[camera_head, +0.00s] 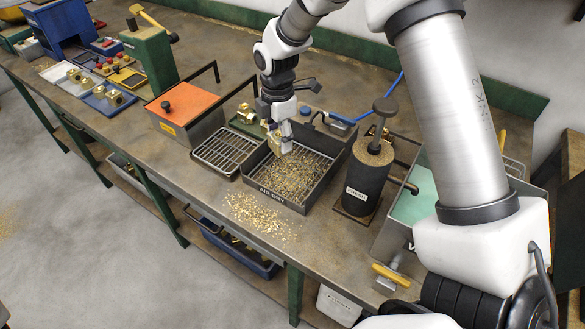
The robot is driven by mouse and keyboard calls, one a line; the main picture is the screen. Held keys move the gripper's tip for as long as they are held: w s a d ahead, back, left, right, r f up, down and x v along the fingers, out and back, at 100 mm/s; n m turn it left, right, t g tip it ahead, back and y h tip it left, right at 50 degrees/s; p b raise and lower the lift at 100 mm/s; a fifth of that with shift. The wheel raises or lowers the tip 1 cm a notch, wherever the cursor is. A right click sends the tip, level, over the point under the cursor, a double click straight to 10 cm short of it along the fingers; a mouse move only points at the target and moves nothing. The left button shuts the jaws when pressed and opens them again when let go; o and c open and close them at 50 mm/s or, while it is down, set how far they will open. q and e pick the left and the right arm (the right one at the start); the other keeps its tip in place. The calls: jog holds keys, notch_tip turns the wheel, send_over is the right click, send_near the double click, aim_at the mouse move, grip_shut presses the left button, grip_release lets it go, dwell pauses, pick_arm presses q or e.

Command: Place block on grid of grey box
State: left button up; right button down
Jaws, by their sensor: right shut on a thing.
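My right gripper (281,138) reaches down over the grey box (283,199), which is labelled "AIR ONLY". It is shut on a small brass block (273,137), partly hidden by the fingers. The block is over the back left part of the box. I cannot tell whether it touches the grid. The grid (309,160) inside the box is strewn with brass chips, thickest toward the middle and front. My left gripper is not in view.
A slatted tray (224,153) adjoins the box on the left; a black cylinder (366,180) with a handle stands on the right. An orange-topped box (184,108) is further left. Chips (257,217) lie on the bench in front. A blue hose runs behind.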

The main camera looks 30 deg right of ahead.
jog(key=d+n, duration=0.4)
jog(key=n, duration=0.1)
jog(key=p, duration=0.2)
send_near(292, 171)
notch_tip(292, 171, down, 5)
jog(key=shift+d+f, duration=0.15)
jog(key=shift+f, duration=0.05)
jog(key=shift+w+f, duration=0.1)
jog(key=shift+f, duration=0.15)
jog(key=shift+c, duration=2.2)
grip_release()
notch_tip(292, 171, up, 12)
jog(key=b, duration=0.2)
jog(key=shift+r, duration=0.2)
